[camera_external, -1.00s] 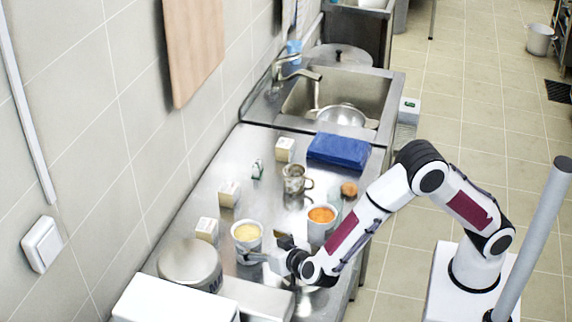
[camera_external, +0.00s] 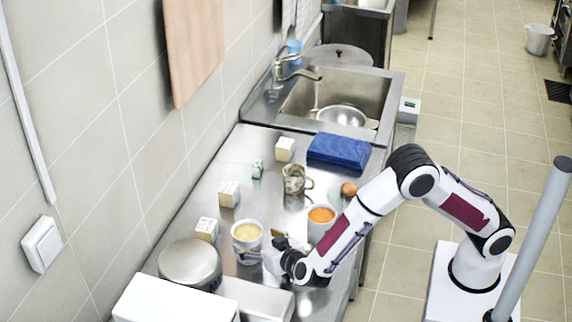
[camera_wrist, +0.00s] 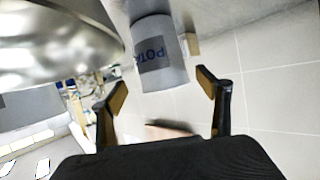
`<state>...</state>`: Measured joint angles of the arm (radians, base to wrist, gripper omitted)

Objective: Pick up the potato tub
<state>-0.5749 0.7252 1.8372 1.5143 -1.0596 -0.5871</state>
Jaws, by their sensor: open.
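The potato tub (camera_external: 247,246) is a pale grey-white tub with yellow contents, standing upright on the steel counter. In the wrist view the tub (camera_wrist: 160,65) shows a dark label reading "POTA", partly cut off by its curve. My gripper (camera_external: 263,254) is beside the tub, on its right in the external view. In the wrist view my gripper (camera_wrist: 164,90) is open, with the tub ahead and roughly between the two fingertips. No finger clearly touches the tub. The fingertips are small and partly hidden in the external view.
A tub with orange contents (camera_external: 321,218) stands close to the right. A metal mug (camera_external: 296,180), an onion-like item (camera_external: 349,189), a blue cloth (camera_external: 338,151) and small cartons (camera_external: 229,194) lie farther back. A round lidded pot (camera_external: 190,262) stands nearer left.

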